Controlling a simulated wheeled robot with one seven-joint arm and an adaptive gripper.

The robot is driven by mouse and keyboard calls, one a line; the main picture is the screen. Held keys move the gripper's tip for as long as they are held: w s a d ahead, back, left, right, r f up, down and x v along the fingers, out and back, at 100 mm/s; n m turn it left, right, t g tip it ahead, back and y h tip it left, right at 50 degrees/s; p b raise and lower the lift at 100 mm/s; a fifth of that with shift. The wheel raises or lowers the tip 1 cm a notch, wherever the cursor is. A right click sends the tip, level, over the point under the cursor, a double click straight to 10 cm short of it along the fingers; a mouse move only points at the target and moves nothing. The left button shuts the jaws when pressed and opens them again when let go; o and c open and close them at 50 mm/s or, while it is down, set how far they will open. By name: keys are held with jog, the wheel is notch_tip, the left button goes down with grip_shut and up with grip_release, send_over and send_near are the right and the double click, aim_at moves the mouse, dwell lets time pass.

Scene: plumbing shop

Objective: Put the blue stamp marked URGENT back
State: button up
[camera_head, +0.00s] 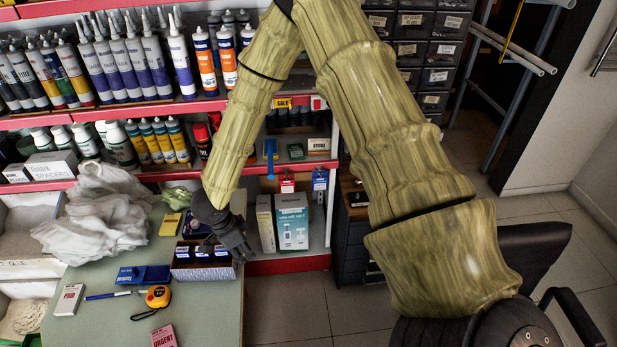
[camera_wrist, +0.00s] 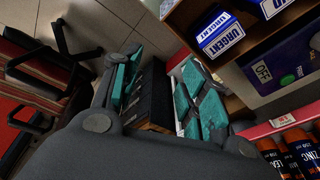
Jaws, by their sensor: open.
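A dark open-topped holder (camera_head: 205,274) stands on the table in the head view, with several stamps with blue-and-white labels in it. In the wrist view, two blue-and-white labels sit at the top right in a brown-edged compartment. The nearer stamp (camera_wrist: 221,33) reads URGENT, and the other (camera_wrist: 272,6) is cut off by the frame edge. My gripper (camera_head: 236,243) is just above and at the right end of the holder. Its teal-padded fingers (camera_wrist: 160,95) are spread apart. I see no stamp held between them.
On the table are a blue pad (camera_head: 143,275), a pen (camera_head: 108,295), an orange tape measure (camera_head: 158,297), a pink URGENT item (camera_head: 163,337), a white POD box (camera_head: 68,300) and crumpled white plastic (camera_head: 100,215). Stocked shelves stand behind.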

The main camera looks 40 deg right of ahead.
jog(key=s+f+n, duration=0.4)
jog(key=s+n, duration=0.2)
jog(key=s, duration=0.4)
jog(key=s+f+n+y, duration=0.1)
jog(key=s+f+n, duration=0.4)
jog(key=s, duration=0.5)
jog(key=s+f+n+y, duration=0.1)
jog(key=s+f+n, duration=0.4)
jog(key=s+n, duration=0.3)
jog(key=s, duration=0.2)
jog(key=shift+s+a+f+n, duration=0.15)
jog(key=shift+s+a+n, duration=0.05)
jog(key=shift+s+n, duration=0.15)
